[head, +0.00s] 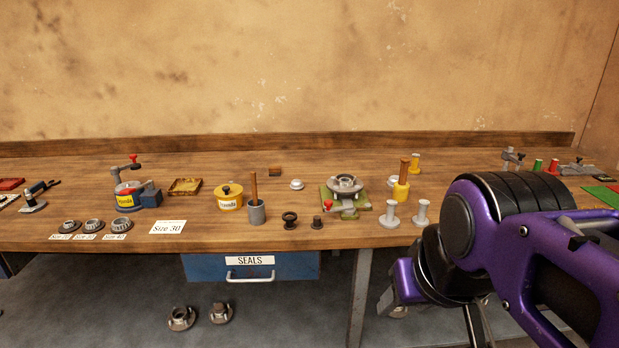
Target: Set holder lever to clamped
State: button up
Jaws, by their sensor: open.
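The holder (360,204) stands right of the middle of the bench, on a green base. A grey round hub part (345,183) sits on top of it. A short lever with a red knob (328,204) sticks out at its front left; at this size I cannot tell whether it is in its clamped position. My purple and black arm fills the lower right, in front of the bench.
A yellow pot with a brown handle (401,190) and grey flanged pins (421,213) stand close right of the holder. Black spools (289,220) and a grey pot (257,213) stand to its left. A blue drawer marked SEALS (215,268) hangs below the bench edge.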

aim_at(348, 210)
jog(key=i+l, duration=0.2)
jog(key=l, duration=0.15)
jog(key=i+l, duration=0.15)
jog(key=l, duration=0.2)
jog(key=i+l, duration=0.2)
jog(key=l, duration=0.15)
